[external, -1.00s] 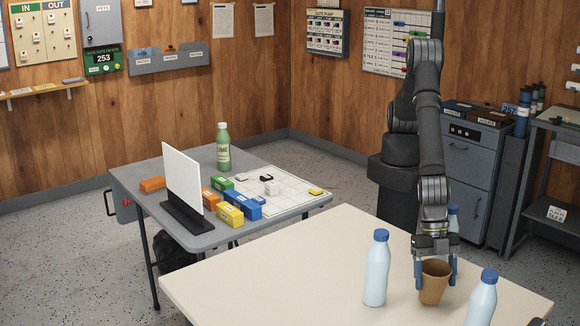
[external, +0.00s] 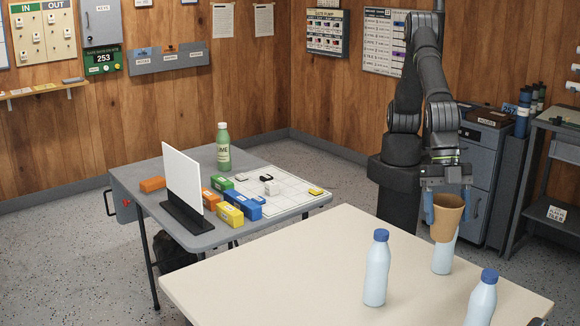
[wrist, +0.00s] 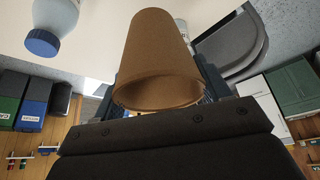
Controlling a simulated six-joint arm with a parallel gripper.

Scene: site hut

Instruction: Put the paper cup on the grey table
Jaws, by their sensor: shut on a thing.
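The brown paper cup (external: 446,219) is held by my gripper (external: 448,206) above the cream table (external: 300,262). The cup is near upright, slightly tilted, with its wide mouth up. My gripper is shut on the cup, with a blue finger on each side. In the wrist view the cup (wrist: 158,60) fills the middle, its open mouth toward the camera. The grey table (external: 190,237) stands to the left, apart from the cup.
White bottles with blue caps stand on the cream table, one at its middle (external: 377,270), one at its front right (external: 482,300), and one just behind the cup (external: 443,258). The grey table holds a green bottle (external: 223,150), a white panel (external: 183,178), coloured boxes (external: 230,214) and a white grid sheet (external: 285,187).

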